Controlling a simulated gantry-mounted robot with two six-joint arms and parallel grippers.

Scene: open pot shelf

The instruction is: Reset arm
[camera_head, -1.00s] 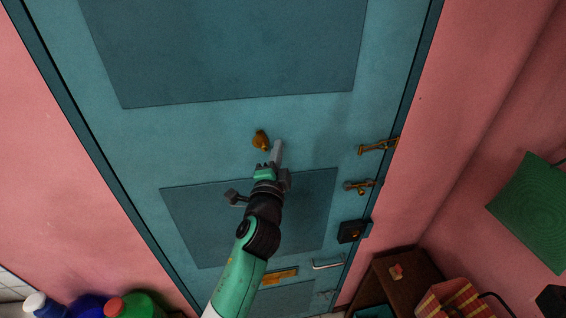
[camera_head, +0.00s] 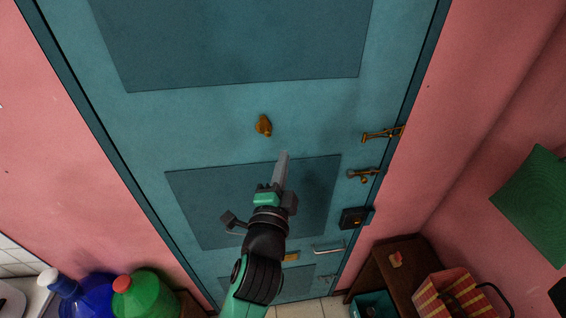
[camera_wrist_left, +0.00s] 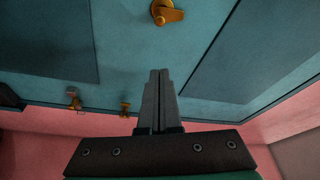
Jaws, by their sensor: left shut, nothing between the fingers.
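My left gripper (camera_head: 283,168) is shut and empty, its fingers pointing up in front of the teal door (camera_head: 210,120). In the left wrist view the two grey fingers (camera_wrist_left: 158,90) lie side by side with nothing between them. A brass knob (camera_head: 263,126) on the door is above and slightly left of the fingertips in the head view, with a gap between. The knob also shows at the top of the left wrist view (camera_wrist_left: 166,12). My right gripper is not in view.
Brass latches (camera_head: 382,134) (camera_head: 363,174), a dark lock box (camera_head: 353,217) and a pale handle (camera_head: 328,248) line the door's right side. Blue (camera_head: 88,297) and green (camera_head: 150,296) bottles stand lower left. A brown cabinet (camera_head: 398,262) and striped bag (camera_head: 449,296) are lower right.

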